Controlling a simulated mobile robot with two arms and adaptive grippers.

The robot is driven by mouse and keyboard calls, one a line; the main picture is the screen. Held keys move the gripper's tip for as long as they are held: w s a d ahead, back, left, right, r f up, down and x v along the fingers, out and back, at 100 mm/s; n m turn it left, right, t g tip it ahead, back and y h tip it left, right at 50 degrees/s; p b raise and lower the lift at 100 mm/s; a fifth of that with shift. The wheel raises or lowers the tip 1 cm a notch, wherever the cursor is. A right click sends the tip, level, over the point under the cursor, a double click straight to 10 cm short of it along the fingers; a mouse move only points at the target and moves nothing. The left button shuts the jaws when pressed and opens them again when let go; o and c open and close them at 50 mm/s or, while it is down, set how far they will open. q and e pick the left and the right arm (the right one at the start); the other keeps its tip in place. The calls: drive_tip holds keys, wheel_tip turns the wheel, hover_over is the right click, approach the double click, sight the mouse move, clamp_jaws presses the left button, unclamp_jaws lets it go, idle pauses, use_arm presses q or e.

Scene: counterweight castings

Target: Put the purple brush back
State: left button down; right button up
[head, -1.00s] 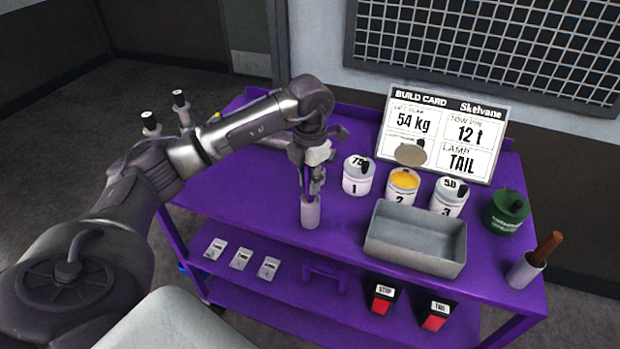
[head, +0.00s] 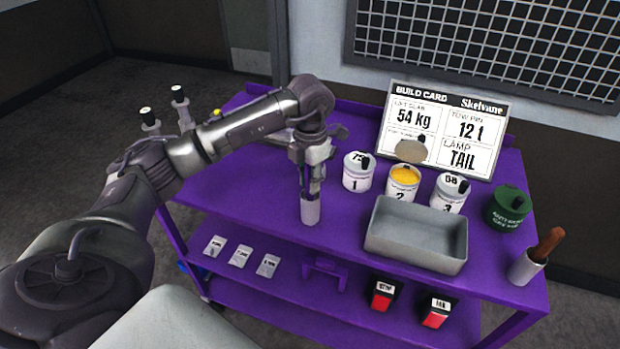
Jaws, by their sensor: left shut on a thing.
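My left gripper (head: 311,184) is over the front left part of the purple cart top, pointing down. It is shut on the purple brush, which is mostly hidden between its fingers. A light grey cylindrical holder (head: 311,211) stands upright on the cart top directly below the fingertips. The brush appears to be at the holder's mouth, but I cannot tell how deep it sits. My right gripper is out of view.
A grey tray (head: 415,250), a green pot (head: 508,208) and another holder (head: 524,268) with a brown handle lie further right. A build card (head: 443,130) leans behind.

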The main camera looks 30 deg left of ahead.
use_arm(q)
drive_tip(key=shift+f+b, duration=0.4)
drive_tip(key=shift+f, duration=0.2)
drive_tip(key=c, duration=0.9)
unclamp_jaws()
wheel_tip(320, 180, up, 12)
drive_tip(key=shift+r, duration=0.1)
